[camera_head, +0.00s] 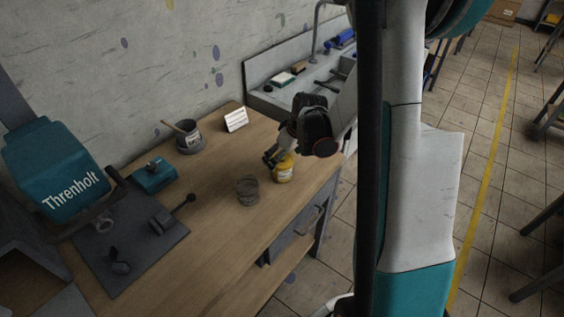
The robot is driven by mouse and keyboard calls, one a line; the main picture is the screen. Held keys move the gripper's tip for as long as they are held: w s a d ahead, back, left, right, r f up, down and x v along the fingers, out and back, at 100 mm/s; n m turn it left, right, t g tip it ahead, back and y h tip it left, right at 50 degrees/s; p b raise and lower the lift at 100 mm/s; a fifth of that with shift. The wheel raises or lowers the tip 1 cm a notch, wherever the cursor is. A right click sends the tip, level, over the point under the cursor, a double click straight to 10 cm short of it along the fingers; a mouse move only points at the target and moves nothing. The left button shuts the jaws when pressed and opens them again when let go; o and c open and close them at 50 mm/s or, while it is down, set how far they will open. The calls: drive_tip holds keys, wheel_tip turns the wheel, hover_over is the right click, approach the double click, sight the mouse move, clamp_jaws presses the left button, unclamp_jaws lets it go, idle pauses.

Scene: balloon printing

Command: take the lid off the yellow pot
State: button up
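The yellow pot (284,174) stands upright on the wooden table near its right front edge, with a pale label on its side. My gripper (274,160) reaches down from the upper right, its fingers at the top of the pot. The gripper covers the pot's top, so the lid cannot be made out clearly. I cannot tell whether the fingers touch the lid or are closed on it.
A grey jar (248,191) stands close to the left of the pot. A can with a stick (189,139), a white card (236,120) and a teal box (154,177) sit farther back. A dark mat (130,243) with tools lies left. The table's front middle is clear.

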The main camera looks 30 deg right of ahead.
drive_tip(key=c, duration=0.8)
drive_tip(key=shift+r, duration=0.1)
